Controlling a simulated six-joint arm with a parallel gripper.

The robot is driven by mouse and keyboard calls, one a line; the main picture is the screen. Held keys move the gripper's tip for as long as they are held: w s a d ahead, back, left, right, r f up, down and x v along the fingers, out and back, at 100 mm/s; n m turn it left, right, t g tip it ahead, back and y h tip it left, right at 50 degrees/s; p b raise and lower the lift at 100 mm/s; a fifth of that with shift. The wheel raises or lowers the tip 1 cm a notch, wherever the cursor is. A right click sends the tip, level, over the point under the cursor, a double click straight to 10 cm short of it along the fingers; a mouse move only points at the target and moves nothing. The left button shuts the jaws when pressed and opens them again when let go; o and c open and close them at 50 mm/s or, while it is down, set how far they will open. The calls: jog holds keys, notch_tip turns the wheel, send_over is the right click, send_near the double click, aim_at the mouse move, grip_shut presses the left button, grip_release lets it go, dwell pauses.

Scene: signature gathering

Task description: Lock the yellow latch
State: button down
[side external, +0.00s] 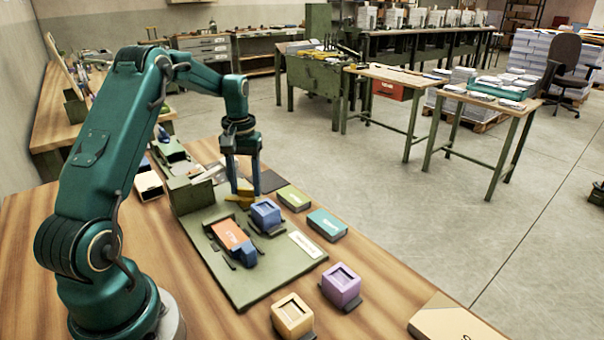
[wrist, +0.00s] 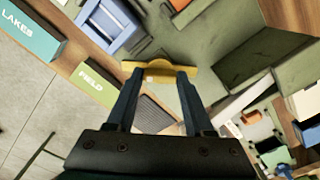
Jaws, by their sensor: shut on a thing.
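The yellow latch (wrist: 160,68) is a short yellow bar with a rounded middle. In the wrist view it lies across the tips of my gripper (wrist: 158,75), and the two fingers are closed on it. In the side view the latch (side external: 240,199) shows at the fingertips of my gripper (side external: 243,192), low over the green baseplate (side external: 255,287), beside the blue block. The fingers point down and hide part of the latch. I cannot tell how far the latch is turned.
Green (side external: 294,198) and teal (side external: 327,224) labelled boxes lie to the right. Purple (side external: 341,286) and tan (side external: 292,316) blocks stand in front. An upright green plate (side external: 190,194) is at left.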

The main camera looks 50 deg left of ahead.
aim_at(246, 188)
jog(key=m, duration=0.4)
jog(key=shift+r+m, duration=0.1)
jog(key=shift+m, duration=2.1)
jog(key=shift+c, duration=1.4)
grip_release()
jog(key=shift+r, duration=2.55)
